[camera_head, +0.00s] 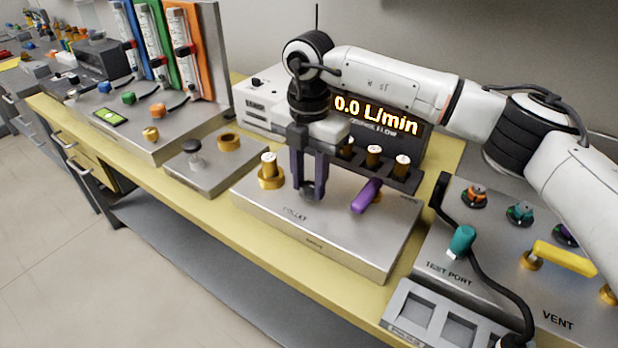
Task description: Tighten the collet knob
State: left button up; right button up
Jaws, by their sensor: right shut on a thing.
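The collet knob (312,194) is a small dark knob on the metal block (335,245), just behind the COLLET lettering. My right gripper (309,192) points down over it with two dark purple fingers. The fingers are shut on the knob, one at each side, and hide much of it. My left gripper is out of view.
A purple lever (367,196) stands close to the right of my right gripper. A brass fitting (270,172) stands to its left. Behind is a display (376,116) reading 0.0 L/min. At right are a teal plug (462,240) with a black hose and a yellow handle (565,258).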

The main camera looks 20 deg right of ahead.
aim_at(310, 185)
jog(key=shift+m, duration=0.5)
jog(key=o, duration=1)
jog(key=shift+o, duration=0.2)
jog(key=shift+r, duration=0.1)
notch_tip(310, 185, up, 10)
jog(key=shift+s, duration=0.1)
